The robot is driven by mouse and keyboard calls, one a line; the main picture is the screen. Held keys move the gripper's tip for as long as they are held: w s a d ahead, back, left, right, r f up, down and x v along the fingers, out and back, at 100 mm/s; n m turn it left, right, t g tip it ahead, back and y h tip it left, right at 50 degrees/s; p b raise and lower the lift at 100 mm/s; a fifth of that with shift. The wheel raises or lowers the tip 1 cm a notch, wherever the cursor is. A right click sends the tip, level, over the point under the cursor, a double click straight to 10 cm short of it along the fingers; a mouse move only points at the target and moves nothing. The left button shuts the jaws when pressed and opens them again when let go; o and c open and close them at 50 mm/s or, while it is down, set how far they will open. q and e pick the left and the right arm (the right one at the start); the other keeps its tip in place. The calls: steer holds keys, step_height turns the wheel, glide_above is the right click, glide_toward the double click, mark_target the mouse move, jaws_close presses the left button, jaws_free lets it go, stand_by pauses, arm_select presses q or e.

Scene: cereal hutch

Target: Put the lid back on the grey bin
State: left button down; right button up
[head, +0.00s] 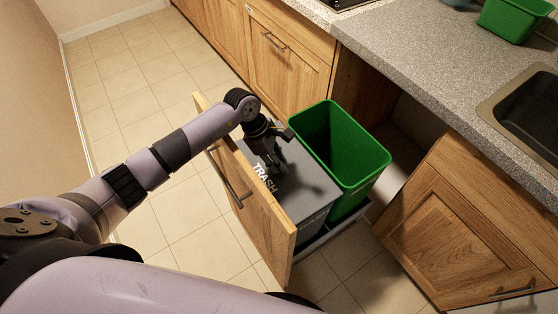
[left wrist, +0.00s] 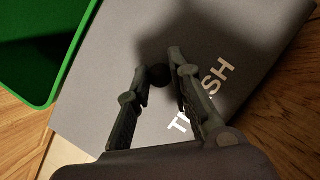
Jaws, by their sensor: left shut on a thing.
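The grey lid (head: 305,186), marked TRASH, lies over the top of the grey bin (head: 317,226) in the pulled-out drawer. It looks about level with the rim; I cannot tell whether it is fully seated. My left gripper (head: 278,160) is above the lid, with its fingers pointing down. In the left wrist view the gripper (left wrist: 158,78) is shut on the lid's small dark knob (left wrist: 159,75), and the lid (left wrist: 110,75) fills the middle. The fingers partly hide the lettering. My right gripper is not in view.
An open green bin (head: 365,160) stands right beside the grey bin. The wooden drawer front (head: 262,215) is on the left. Cabinets and the grey counter (head: 420,60) are behind, with a sink (head: 530,115) at right. The tiled floor at left is clear.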

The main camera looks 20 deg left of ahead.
arm_select(q)
steer(key=shift+f+b, duration=0.15)
steer(key=shift+b, duration=0.4)
stand_by(1.1)
stand_by(0.3)
steer(key=c, duration=1.4)
jaws_free()
steer(key=shift+o, duration=0.5)
steer(key=o, duration=0.4)
steer(key=shift+r+p, duration=2.15)
steer(key=shift+r, duration=1.4)
